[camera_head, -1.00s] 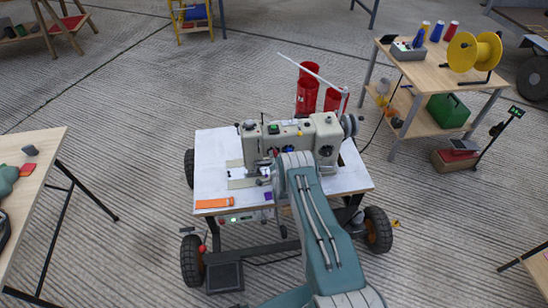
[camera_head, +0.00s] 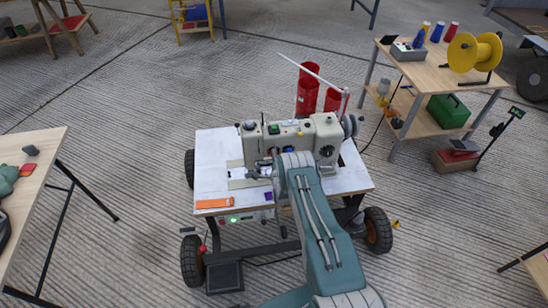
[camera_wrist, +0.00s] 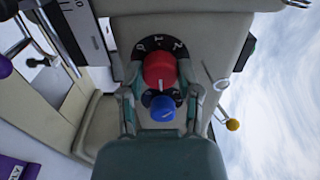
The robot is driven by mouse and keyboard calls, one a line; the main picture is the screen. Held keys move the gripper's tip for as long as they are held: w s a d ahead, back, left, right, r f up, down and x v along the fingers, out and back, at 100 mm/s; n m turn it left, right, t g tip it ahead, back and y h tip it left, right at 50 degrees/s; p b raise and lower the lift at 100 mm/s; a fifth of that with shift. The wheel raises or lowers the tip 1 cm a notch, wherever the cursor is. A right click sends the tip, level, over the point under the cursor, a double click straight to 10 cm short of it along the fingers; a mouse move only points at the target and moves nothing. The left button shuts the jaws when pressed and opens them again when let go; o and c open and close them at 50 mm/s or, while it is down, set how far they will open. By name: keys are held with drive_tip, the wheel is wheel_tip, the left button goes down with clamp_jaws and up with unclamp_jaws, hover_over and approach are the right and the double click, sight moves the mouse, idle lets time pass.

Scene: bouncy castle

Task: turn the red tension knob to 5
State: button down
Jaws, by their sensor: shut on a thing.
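The red tension knob (camera_wrist: 160,68) is on the sewing machine's pale face, over a black dial with white digits, only some of them readable. A blue knob (camera_wrist: 162,108) with a pale mark sits just below it in the wrist view. My gripper (camera_wrist: 160,76) has one finger on each side of the red knob and is shut on it. The sewing machine (camera_head: 325,130) stands on a white-topped wheeled table (camera_head: 212,150).
An orange strip (camera_head: 214,204) and a purple piece (camera_head: 268,196) lie on the table's front edge. Red thread cones (camera_head: 307,95) stand behind the machine. A wooden cart (camera_head: 435,70) with a yellow spool (camera_head: 474,50) is at right.

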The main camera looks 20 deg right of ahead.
drive_tip(key=shift+s+f, duration=0.15)
drive_tip(key=shift+f, duration=0.1)
drive_tip(key=shift+c, duration=1.5)
unclamp_jaws()
drive_tip(key=shift+d, duration=0.1)
drive_tip(key=shift+r, duration=0.1)
drive_tip(key=s+a, duration=0.2)
drive_tip(key=s, duration=0.9)
drive_tip(key=shift+s+a, duration=0.2)
drive_tip(key=shift+s, duration=0.05)
